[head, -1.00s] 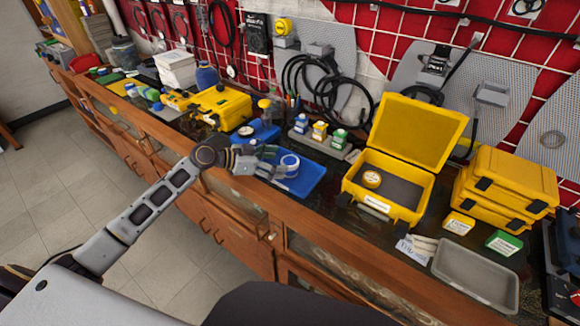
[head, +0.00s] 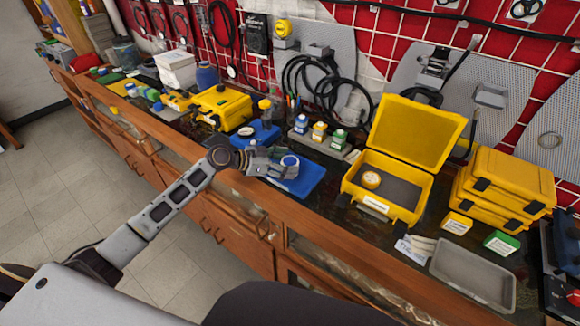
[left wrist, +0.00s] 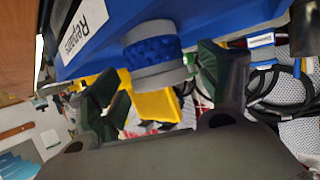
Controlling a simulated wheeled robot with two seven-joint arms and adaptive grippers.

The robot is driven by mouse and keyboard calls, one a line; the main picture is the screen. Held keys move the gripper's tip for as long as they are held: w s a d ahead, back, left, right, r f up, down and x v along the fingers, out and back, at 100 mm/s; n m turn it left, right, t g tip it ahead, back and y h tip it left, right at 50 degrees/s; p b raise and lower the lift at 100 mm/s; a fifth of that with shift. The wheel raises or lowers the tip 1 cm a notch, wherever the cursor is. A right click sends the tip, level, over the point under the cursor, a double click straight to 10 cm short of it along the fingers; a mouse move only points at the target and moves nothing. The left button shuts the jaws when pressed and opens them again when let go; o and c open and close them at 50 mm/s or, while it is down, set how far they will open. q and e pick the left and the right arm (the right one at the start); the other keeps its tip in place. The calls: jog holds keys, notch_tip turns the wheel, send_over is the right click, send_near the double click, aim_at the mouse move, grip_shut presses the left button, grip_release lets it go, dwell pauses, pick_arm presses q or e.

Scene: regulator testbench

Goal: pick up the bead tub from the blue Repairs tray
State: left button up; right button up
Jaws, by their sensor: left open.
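The bead tub (head: 289,161) sits in the blue Repairs tray (head: 307,182) on the workbench in the head view. In the left wrist view the tub (left wrist: 152,52) is a short round container with a blue beaded band between grey ends. The blue tray (left wrist: 190,14) with its white "Repairs" label (left wrist: 84,28) is behind it. My left gripper (head: 288,172) is open at the near side of the tub. In the left wrist view its dark green fingers (left wrist: 162,92) lie to either side of the tub, with a gap at each side. My right gripper is not in view.
Small bottles (head: 319,131) stand in a grey holder behind the tray. The tray's right part looks bare.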

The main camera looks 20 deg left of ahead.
pick_arm(q)
jog(key=shift+x, duration=0.8)
jog(key=c, duration=1.2)
